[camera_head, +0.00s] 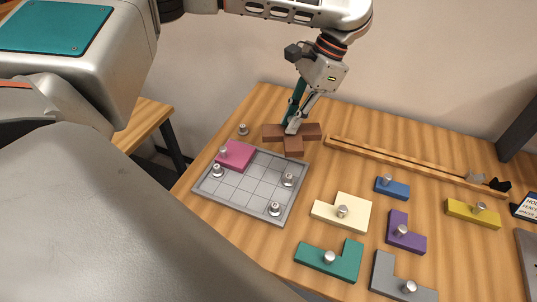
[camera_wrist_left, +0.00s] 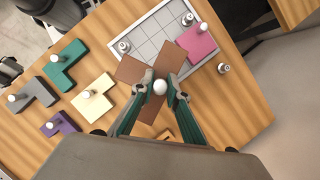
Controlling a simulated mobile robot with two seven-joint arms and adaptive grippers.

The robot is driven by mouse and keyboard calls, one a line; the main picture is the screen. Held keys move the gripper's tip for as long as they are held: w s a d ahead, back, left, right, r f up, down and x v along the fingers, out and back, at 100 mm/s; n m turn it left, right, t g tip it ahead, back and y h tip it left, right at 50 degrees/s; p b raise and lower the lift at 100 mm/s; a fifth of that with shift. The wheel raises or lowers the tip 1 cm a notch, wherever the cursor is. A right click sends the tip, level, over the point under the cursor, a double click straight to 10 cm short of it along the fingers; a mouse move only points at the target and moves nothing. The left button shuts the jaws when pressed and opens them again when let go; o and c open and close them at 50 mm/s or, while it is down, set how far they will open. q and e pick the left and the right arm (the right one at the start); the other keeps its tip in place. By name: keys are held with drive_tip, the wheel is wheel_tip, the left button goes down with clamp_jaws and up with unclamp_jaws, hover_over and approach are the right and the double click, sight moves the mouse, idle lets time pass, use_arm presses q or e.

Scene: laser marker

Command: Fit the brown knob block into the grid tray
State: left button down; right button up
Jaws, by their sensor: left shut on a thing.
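A pink block (camera_head: 236,156) with a knob sits in the tray's back left corner. My right gripper is not in view.
Several metal pegs stand in the tray, one (camera_head: 288,180) near its right side; another (camera_head: 242,129) stands behind it. Cream (camera_head: 343,212), teal (camera_head: 330,260), purple (camera_head: 405,233), blue (camera_head: 392,188), yellow (camera_head: 472,213) and grey (camera_head: 398,280) blocks lie right. A slotted wooden bar (camera_head: 410,164) runs behind.

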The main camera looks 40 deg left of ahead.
use_arm(q)
drive_tip(key=a+r+m+t+y, duration=0.1)
drive_tip(key=a+r+m, duration=0.3)
drive_tip(key=r+m, duration=0.1)
drive_tip(key=shift+t, duration=0.3)
drive_tip(key=f, duration=1.3)
drive_tip(key=w+f, duration=0.1)
drive_tip(key=f, duration=0.5)
drive_tip(key=shift+f, duration=0.4)
drive_tip(key=c, duration=2)
unclamp_jaws()
drive_tip(key=shift+f, duration=0.1)
drive_tip(key=v, duration=1.2)
drive_tip(key=shift+d, duration=0.1)
